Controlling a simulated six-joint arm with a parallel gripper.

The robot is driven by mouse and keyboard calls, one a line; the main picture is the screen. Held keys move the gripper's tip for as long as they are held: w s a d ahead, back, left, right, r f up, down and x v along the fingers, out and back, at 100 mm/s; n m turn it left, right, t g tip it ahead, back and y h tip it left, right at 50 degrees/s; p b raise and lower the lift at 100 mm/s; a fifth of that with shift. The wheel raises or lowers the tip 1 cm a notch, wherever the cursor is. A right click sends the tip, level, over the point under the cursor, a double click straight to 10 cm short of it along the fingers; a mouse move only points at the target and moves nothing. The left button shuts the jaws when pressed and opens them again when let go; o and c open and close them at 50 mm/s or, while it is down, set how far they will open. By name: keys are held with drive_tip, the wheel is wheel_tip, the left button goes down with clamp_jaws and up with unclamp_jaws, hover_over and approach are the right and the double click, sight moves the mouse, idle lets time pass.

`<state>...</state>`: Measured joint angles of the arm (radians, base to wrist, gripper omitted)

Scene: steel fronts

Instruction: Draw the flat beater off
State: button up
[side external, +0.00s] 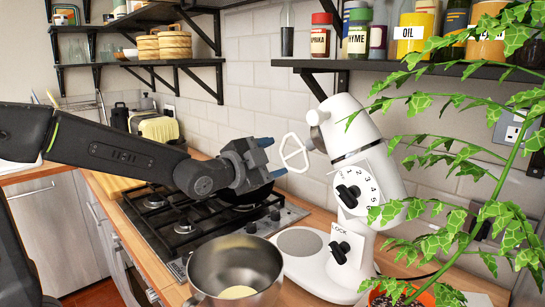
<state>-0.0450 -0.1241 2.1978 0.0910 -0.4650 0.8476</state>
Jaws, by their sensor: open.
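The white flat beater (293,153) is an open, ribbed frame on the white stand mixer (350,150). The mixer's head is tilted up, and the beater points left from it. My gripper (270,157) is open just left of the beater, with its blue fingertips pointing at it. The fingertips look very close to the beater's left edge; I cannot tell whether they touch it. The steel mixing bowl (213,270) stands in front of the mixer base, with something pale yellow in it.
A gas hob (180,235) with a dark pan lies below and behind my gripper. A leafy plant (485,150) covers the right side. A shelf of jars (400,66) hangs above the mixer. The mixer's bare bowl plate (300,242) is clear.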

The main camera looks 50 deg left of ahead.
sight(294, 153)
drive_tip(key=w, duration=1.4)
drive_tip(key=shift+w+r, duration=0.15)
drive_tip(key=shift+w, duration=0.05)
drive_tip(key=c, duration=1.1)
drive_tip(key=o, duration=0.4)
drive_tip(key=c, duration=0.3)
drive_tip(key=shift+a+f, duration=0.3)
drive_tip(key=shift+a, duration=0.2)
drive_tip(key=shift+a+f, duration=0.8)
drive_tip(key=shift+a, duration=0.35)
drive_tip(key=shift+a+f, duration=0.8)
drive_tip(key=shift+a, duration=0.35)
